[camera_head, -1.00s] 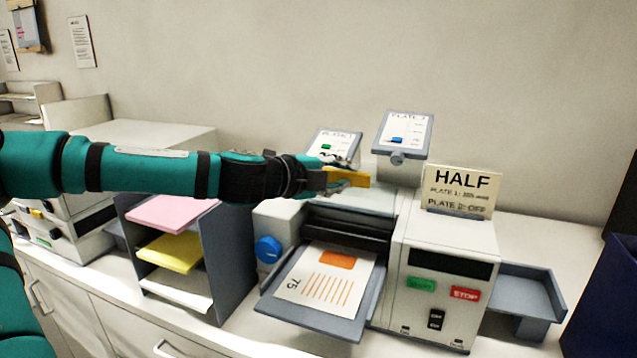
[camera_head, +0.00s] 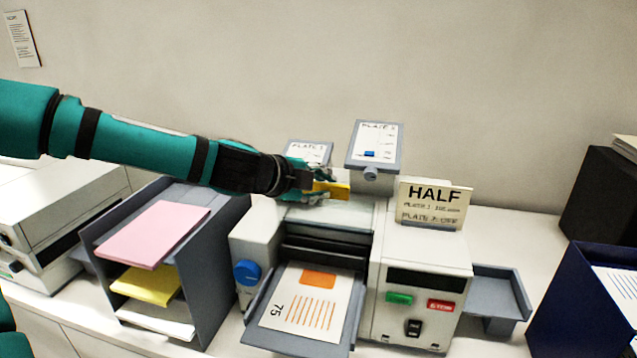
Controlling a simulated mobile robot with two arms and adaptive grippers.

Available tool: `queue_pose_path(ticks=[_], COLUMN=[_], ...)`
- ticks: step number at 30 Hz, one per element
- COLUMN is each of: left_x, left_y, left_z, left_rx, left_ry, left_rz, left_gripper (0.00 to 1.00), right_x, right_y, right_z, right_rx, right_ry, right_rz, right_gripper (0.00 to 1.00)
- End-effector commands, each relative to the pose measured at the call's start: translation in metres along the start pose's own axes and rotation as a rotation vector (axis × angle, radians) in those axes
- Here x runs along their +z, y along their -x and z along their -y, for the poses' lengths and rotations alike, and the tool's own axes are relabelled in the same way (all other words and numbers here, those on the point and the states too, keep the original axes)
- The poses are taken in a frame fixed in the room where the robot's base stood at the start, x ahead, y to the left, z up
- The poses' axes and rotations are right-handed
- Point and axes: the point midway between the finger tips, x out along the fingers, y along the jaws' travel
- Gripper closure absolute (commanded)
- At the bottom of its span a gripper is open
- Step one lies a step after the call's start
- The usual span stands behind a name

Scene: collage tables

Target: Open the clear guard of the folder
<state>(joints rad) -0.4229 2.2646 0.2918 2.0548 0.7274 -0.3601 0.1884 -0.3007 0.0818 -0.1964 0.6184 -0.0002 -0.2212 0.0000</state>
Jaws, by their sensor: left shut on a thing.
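The folder (camera_head: 415,255) is a white machine on the counter, with a black slot and rollers in its middle. Its clear guard (camera_head: 330,213) looks like a pale see-through panel over the top of the middle section; I cannot tell how far it is tilted. My left gripper (camera_head: 322,187) is at the guard's upper edge, shut on a yellow handle (camera_head: 335,190). The handle seems to belong to the guard, but the fingers partly hide where it joins.
A sheet marked 75 (camera_head: 305,303) lies on the front tray. A "HALF" sign (camera_head: 432,203) stands on the folder. Two plates, the taller one (camera_head: 374,145) to the right, rise behind. A paper rack (camera_head: 215,260) stands left, a blue bin (camera_head: 570,310) right.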

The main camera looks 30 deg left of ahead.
Motion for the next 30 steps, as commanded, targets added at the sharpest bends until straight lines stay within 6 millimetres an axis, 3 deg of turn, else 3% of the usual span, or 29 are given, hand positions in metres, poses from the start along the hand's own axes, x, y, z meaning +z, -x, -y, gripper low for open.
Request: queue_pose_path(ticks=[3, 4, 17, 23, 30], left_x=[0.002, 0.002, 0.001, 0.000, -0.001], left_y=[-0.002, -0.002, 0.001, 0.023, 0.066], left_z=[-0.009, -0.009, -0.007, -0.003, -0.001], left_rx=[0.016, 0.016, 0.013, 0.004, -0.001], left_ry=[0.007, 0.007, 0.004, 0.003, -0.002], left_rz=[0.001, 0.001, 0.001, 0.000, -0.001], left_gripper=[1.00, 0.81, 0.81, 0.81, 0.81], right_x=[-0.002, -0.002, -0.002, -0.002, -0.002], right_y=[-0.001, -0.001, -0.001, -0.001, 0.000], right_z=[0.010, 0.011, -0.002, 0.001, 0.002], right_rx=[-0.012, -0.013, 0.002, -0.001, -0.002], right_ry=[0.000, 0.000, 0.004, 0.003, 0.003], right_rz=[-0.003, -0.003, -0.004, -0.004, -0.004], right_gripper=[1.00, 1.00, 1.00, 1.00, 1.00])
